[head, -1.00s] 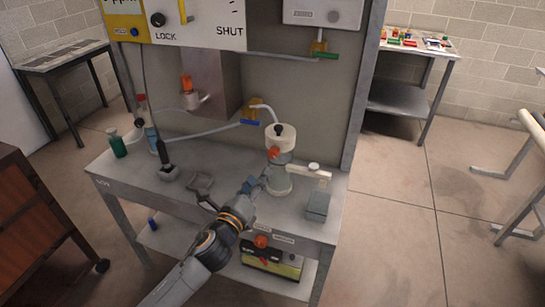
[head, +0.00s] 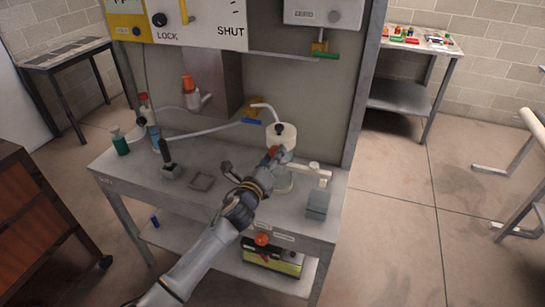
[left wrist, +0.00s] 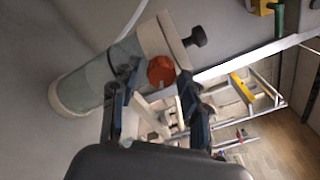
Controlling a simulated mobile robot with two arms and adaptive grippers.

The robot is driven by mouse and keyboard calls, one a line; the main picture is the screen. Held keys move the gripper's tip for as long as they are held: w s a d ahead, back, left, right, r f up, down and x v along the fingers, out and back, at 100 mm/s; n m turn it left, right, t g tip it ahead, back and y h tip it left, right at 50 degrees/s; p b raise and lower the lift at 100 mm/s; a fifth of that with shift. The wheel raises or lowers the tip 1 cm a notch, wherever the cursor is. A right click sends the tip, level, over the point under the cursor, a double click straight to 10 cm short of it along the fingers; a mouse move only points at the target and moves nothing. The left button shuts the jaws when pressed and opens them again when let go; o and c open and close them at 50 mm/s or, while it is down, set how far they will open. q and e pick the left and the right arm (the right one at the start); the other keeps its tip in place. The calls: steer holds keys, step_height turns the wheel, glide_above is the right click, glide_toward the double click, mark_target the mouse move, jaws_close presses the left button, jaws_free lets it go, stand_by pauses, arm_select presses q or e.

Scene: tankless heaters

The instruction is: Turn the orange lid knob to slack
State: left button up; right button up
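The vessel with a cream upper part (head: 283,134) stands on the grey bench, and an orange knob (head: 273,152) sticks out of its side towards me. In the left wrist view the vessel (left wrist: 95,78) lies across the picture, with the orange knob (left wrist: 161,71) at its upper part and a black knob (left wrist: 196,37) on its end. My left gripper (head: 270,160) is at the orange knob in the head view. In the left wrist view its dark fingers (left wrist: 161,82) are apart, with the knob showing between their tips. Contact cannot be told. My right gripper is not in view.
A small grey box (head: 318,202) and a white arm-like fitting (head: 312,172) stand right of the vessel. A black-handled lever (head: 167,158) and a green bottle (head: 119,143) stand on the left. A pale hose (head: 205,131) runs behind. Another orange knob (head: 262,239) sits below the bench edge.

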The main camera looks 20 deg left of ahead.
arm_select(q)
jaws_close()
steer(key=shift+n, duration=0.4)
steer(key=n, duration=1)
steer(key=n+y, duration=0.1)
steer(key=n, duration=0.9)
steer(key=shift+r+n+t, duration=0.2)
steer(key=shift+n+t, duration=0.1)
steer(key=shift+n, duration=0.1)
steer(key=shift+o, duration=1.5)
jaws_free()
